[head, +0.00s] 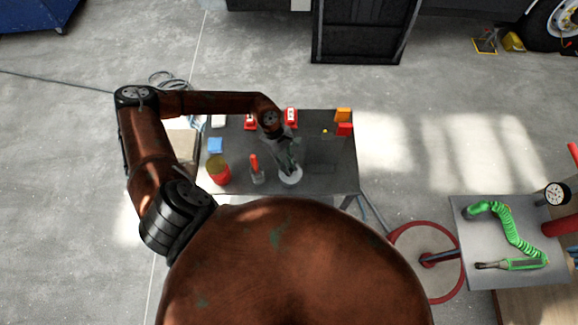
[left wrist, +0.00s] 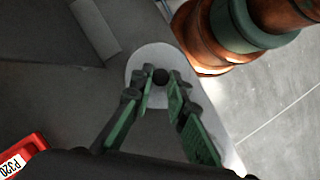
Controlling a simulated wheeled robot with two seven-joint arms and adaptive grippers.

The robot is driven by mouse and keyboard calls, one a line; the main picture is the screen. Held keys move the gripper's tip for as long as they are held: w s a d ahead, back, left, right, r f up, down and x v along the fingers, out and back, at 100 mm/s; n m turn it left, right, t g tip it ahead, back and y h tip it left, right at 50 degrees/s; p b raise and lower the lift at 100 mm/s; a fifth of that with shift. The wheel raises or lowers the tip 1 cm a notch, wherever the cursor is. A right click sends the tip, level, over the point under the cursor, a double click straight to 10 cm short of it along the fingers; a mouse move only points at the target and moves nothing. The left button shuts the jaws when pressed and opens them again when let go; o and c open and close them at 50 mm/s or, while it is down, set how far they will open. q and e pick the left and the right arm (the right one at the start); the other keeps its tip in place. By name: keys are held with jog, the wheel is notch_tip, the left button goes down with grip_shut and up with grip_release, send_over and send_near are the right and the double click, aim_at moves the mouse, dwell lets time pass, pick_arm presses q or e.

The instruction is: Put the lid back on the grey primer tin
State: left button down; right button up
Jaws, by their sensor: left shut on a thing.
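My left gripper (head: 289,168) reaches down over the front part of the dark table. In the left wrist view its green-padded fingers (left wrist: 161,90) are closed around a small black knob (left wrist: 161,75). The knob stands in the middle of a pale round lid (left wrist: 150,55). In the head view the lid (head: 291,179) shows as a whitish disc under the fingertips, near the table's front edge. I cannot make out the grey primer tin; whether it is under the lid is hidden. My right gripper is not in view.
On the table (head: 322,185) stand a red-and-yellow tin (head: 218,169), a red-handled tool (head: 255,168), a blue block (head: 215,145) and red and orange items at the back. A side table (head: 470,215) with a green coiled hose (head: 515,232) is at right. The table's right part is mostly clear.

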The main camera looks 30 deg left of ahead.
pick_arm(q)
jog(key=shift+f+b, duration=0.2)
jog(key=shift+b, duration=0.3)
dwell(1.2)
jog(key=c, duration=1.8)
grip_release()
jog(key=shift+o, duration=0.3)
jog(key=o, duration=0.4)
jog(key=shift+r, duration=0.15)
jog(key=shift+r+p, duration=1.7)
jog(key=shift+r, duration=1.7)
